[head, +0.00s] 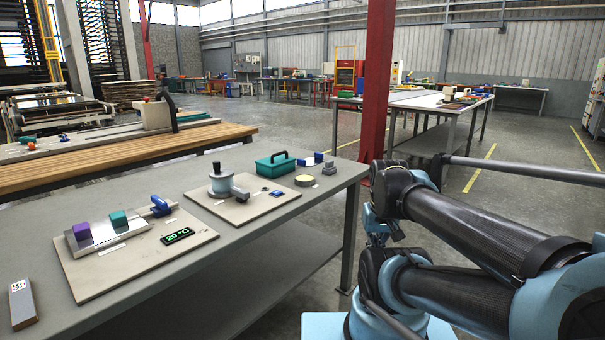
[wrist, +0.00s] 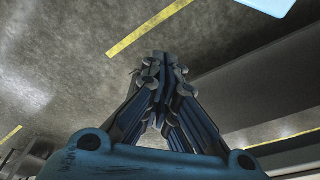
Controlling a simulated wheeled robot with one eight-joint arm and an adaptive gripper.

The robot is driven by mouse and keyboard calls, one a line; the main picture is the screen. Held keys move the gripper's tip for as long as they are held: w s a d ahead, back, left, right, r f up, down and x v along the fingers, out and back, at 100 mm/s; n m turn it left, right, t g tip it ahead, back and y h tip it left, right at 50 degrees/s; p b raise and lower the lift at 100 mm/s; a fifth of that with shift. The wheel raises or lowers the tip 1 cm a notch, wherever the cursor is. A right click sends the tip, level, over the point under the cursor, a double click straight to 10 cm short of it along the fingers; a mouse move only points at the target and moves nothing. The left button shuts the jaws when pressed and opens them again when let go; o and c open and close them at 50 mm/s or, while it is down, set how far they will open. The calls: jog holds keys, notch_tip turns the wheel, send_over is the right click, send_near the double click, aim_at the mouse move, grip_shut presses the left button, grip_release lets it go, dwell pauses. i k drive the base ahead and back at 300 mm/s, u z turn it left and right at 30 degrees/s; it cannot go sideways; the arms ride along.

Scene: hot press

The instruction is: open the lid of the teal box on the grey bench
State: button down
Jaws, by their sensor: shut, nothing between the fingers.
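The teal box (head: 275,165) stands at the far right part of the grey bench (head: 236,258), behind the board with the round pot. It has a dark handle on top, and its lid looks closed. My gripper (head: 376,236) hangs low beside the bench's right end, well apart from the box, partly covered by my own arm. In the wrist view my gripper (wrist: 158,62) has its fingers together with nothing between them, over the floor. The box does not show in the wrist view.
A beige board (head: 140,282) holds a metal plate with purple and teal blocks and a green display. A second board (head: 233,212) bears a pot (head: 222,184) with a black knob. Small blue, grey and yellowish pieces lie near the box. A red post (head: 374,90) stands behind the bench's right end.

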aim_at(277, 160)
jog(key=k, duration=0.65)
jog(key=u, duration=0.55)
jog(key=i, duration=1.1)
jog(key=z, duration=0.1)
